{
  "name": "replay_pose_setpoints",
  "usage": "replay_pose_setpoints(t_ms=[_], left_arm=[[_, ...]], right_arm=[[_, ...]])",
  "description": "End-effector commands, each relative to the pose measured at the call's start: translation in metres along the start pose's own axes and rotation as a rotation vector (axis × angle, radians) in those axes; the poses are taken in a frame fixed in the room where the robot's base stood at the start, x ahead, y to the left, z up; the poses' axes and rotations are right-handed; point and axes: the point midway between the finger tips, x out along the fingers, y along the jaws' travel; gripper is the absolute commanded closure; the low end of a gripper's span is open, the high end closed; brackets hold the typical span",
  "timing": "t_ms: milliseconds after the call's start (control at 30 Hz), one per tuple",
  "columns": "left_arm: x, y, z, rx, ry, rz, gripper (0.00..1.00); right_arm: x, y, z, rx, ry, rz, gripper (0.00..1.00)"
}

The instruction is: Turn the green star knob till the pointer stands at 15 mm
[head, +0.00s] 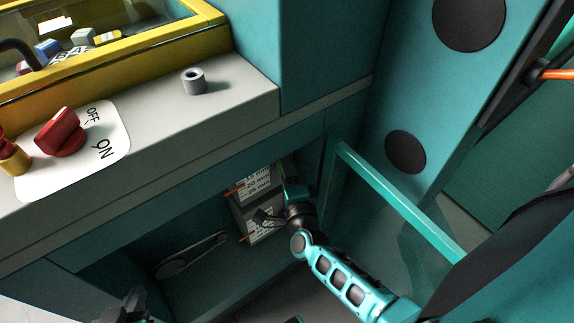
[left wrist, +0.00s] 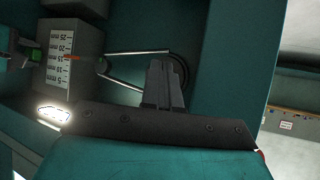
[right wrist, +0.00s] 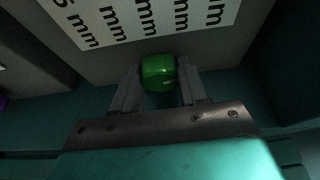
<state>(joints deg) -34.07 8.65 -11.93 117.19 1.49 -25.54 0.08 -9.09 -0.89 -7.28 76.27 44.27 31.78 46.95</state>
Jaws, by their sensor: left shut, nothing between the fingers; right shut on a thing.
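The green star knob (right wrist: 158,73) sits between the two fingers of my right gripper (right wrist: 158,90), which is shut on it below a white mm scale. In the head view my right gripper (head: 290,205) reaches into the cabinet recess beside two scale plates and hides the knob. In the left wrist view the scale (left wrist: 60,60) shows upside down, and an orange pointer (left wrist: 72,57) stands at about the middle label, near 15 mm; the exact reading is too small to tell. My left gripper (left wrist: 163,65) is shut and empty; it is low at the left in the head view (head: 125,305).
A belt loop (head: 190,255) lies inside the recess. A glass door with a teal frame (head: 400,205) stands open at the right. A red switch (head: 60,132) and a grey ring (head: 194,81) are on the ledge above. A yellow-framed case (head: 130,50) stands behind them.

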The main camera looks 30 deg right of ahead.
Motion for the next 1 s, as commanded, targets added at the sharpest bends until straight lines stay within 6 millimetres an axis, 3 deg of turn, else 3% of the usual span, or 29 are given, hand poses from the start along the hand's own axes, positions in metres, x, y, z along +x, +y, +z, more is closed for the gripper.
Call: replay_pose_setpoints(t_ms=[400,933,967,1000], left_arm=[[-0.0068,-0.0068,0.0067,-0.004,-0.021,-0.021,1.00],[-0.0067,-0.0065,0.0047,-0.001,-0.017,-0.020,1.00],[-0.0066,-0.0064,0.0044,-0.001,-0.016,-0.020,1.00],[-0.0065,-0.0062,0.0039,-0.001,-0.015,-0.019,1.00]], right_arm=[[-0.0008,-0.0009,-0.0002,0.163,0.000,0.069,0.87],[-0.0008,-0.0001,-0.0003,0.179,0.000,0.077,0.87],[-0.0008,-0.0001,-0.0003,0.179,0.000,0.077,0.54],[-0.0007,-0.0001,-0.0003,0.179,0.000,0.077,0.50]])
